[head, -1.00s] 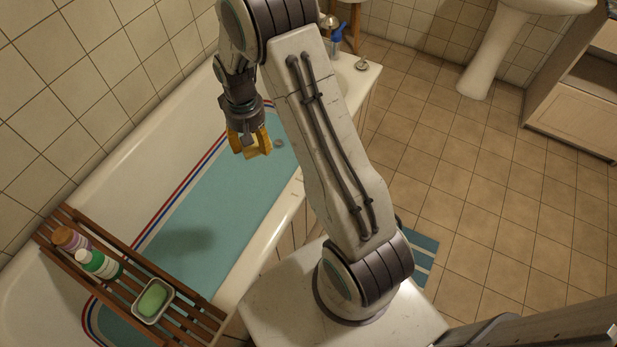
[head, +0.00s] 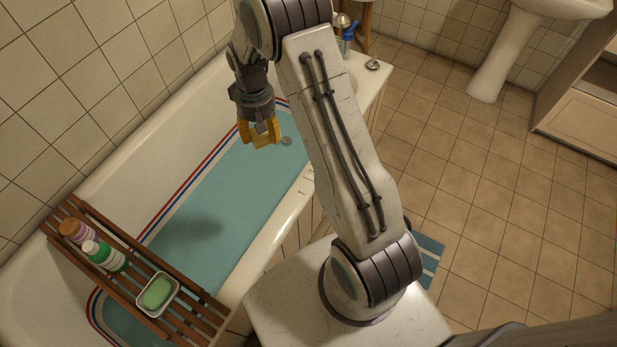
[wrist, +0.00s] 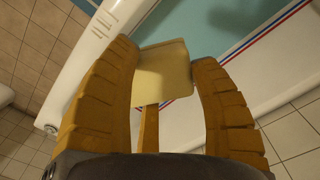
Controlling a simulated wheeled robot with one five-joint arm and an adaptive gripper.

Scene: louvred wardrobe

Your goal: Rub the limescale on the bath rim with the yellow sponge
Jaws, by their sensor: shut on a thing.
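My gripper (head: 260,140) hangs over the blue-bottomed bath and is shut on the pale yellow sponge (head: 265,141). In the wrist view the sponge (wrist: 162,70) sits between the two orange fingers of my gripper (wrist: 165,75). The sponge is in the air, apart from the white bath rim (head: 284,216), which is to its right in the head view. Faint marks (head: 305,189), perhaps the limescale, show on that near rim. In the wrist view, similar marks (wrist: 103,25) lie on the rim (wrist: 85,60), left of the sponge.
A blue item (head: 349,33) and a small metal piece (head: 373,65) are at the far bath end.

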